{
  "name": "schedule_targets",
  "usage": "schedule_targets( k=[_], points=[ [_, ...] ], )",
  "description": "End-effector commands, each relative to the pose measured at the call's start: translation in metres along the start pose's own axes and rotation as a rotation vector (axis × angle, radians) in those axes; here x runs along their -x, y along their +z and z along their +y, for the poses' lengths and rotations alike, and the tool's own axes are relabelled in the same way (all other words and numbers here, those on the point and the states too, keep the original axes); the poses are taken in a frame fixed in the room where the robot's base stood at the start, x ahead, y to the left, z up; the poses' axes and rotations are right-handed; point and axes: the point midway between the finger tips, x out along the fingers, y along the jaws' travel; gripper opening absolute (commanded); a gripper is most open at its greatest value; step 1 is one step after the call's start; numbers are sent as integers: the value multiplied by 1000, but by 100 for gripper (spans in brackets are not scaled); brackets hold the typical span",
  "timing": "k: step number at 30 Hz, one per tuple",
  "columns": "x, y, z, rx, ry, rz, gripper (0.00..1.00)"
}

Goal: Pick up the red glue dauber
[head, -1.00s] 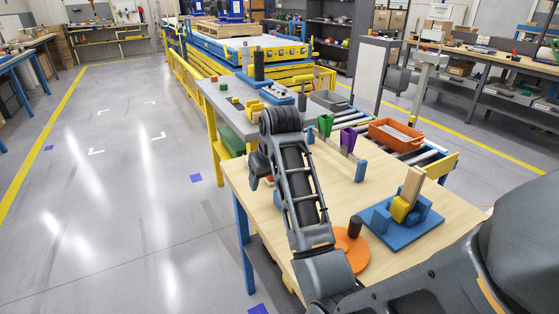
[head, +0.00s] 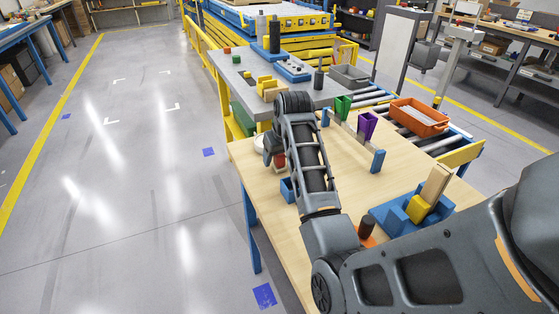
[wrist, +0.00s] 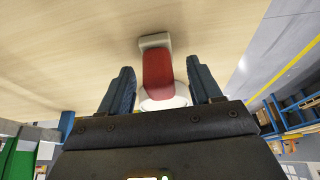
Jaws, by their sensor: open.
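The red glue dauber (wrist: 158,70) shows in the wrist view as a red body with a pale, beige-grey end and a white rounded part nearest my gripper (wrist: 160,66). My gripper is open. Its two dark fingers lie on either side of the dauber, with a visible gap on each side. In the head view a small red patch of the dauber (head: 279,160) shows beside my gripper at the table's left edge; my arm hides most of that spot.
Green (head: 342,106) and purple (head: 366,124) holders stand farther back. A blue fixture (head: 388,214) with a yellow block is at right. An orange tray (head: 418,118) sits on the rollers.

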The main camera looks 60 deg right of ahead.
Motion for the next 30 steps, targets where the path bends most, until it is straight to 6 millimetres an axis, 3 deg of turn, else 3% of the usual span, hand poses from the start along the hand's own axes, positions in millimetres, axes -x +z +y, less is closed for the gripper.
schedule_targets(
  k=[9, 27, 30],
  points=[
    [-6, 0, 0, 0, 0, 1, 63],
    [-5, 0, 0, 0, 0, 1, 5],
    [-5, 0, 0, 0, 0, 1, 4]
  ],
)
